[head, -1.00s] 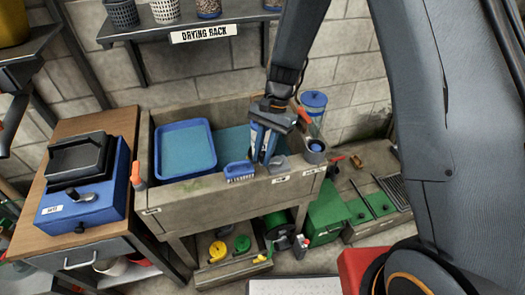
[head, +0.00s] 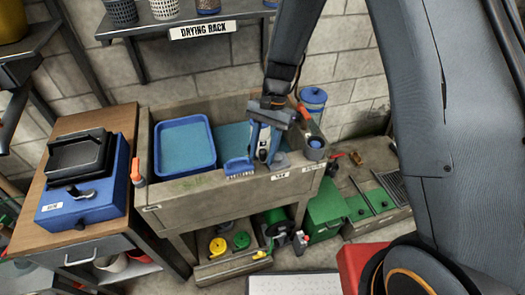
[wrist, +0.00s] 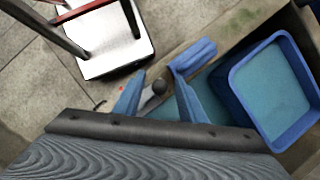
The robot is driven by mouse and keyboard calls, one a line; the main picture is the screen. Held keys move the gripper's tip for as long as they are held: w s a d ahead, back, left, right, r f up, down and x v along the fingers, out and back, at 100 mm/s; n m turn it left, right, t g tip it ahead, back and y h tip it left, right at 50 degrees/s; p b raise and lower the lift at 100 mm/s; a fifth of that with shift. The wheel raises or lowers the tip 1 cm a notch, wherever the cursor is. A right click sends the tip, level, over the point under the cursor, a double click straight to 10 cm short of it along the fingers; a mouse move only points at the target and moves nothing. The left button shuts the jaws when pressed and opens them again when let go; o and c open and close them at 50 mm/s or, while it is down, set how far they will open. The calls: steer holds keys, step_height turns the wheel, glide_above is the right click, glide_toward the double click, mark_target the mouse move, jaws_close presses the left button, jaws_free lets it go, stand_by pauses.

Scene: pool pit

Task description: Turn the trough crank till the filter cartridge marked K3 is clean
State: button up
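My gripper (head: 264,158) hangs over the front wall of the grey trough (head: 235,192). In the wrist view its two blue fingers (wrist: 156,84) stand apart. A dark round knob (wrist: 159,87) on a pale grey arm, apparently the trough crank, shows between them with gaps on both sides. In the head view a grey part of the crank (head: 279,160) shows just right of the fingertips. I cannot tell how far below the fingers the knob is. No K3 mark is readable, so I cannot tell which cartridge it is.
A blue brush (head: 239,167) lies on the trough rim left of my gripper. A blue tray (head: 185,147) sits in the trough's left part. A blue machine (head: 85,205) stands on the left table.

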steer(key=b+v, duration=0.2)
steer(key=v, duration=0.5)
steer(key=shift+r, duration=0.35)
steer(key=shift+w+d, duration=0.1)
